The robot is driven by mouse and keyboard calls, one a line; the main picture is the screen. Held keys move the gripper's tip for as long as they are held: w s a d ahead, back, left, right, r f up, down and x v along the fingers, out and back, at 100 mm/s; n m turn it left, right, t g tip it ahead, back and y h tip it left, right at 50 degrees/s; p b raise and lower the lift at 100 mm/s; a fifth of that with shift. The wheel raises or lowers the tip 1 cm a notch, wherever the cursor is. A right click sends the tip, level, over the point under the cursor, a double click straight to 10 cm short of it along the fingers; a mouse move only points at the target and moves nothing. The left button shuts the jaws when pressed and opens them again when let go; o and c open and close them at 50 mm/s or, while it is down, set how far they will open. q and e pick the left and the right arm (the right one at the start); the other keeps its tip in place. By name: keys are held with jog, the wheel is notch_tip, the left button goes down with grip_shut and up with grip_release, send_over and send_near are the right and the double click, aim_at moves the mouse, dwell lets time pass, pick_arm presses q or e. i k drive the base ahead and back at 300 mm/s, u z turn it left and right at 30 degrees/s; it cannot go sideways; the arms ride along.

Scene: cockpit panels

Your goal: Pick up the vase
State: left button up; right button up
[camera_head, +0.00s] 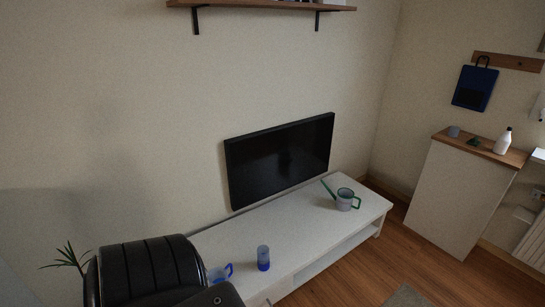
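A small blue cylindrical vessel (263,258), clearer at the top and darker at the base, stands upright on the low white TV bench (318,229). A white narrow-necked bottle or vase (503,142) stands upright on the wooden top of a white cabinet (458,200) at the right. I cannot tell for certain which of these two is the vase. Neither of my grippers is in view, and nothing is seen touching either vessel.
A watering can with a green handle and spout (344,201) and a blue mug (218,274) are on the bench. A large black ribbed shape (145,268) blocks the lower left. Wooden floor (345,275) is open at front right.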

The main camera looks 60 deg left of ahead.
aim_at(262, 250)
jog(key=u, duration=0.5)
jog(key=i, duration=1.05)
jog(key=u, duration=0.65)
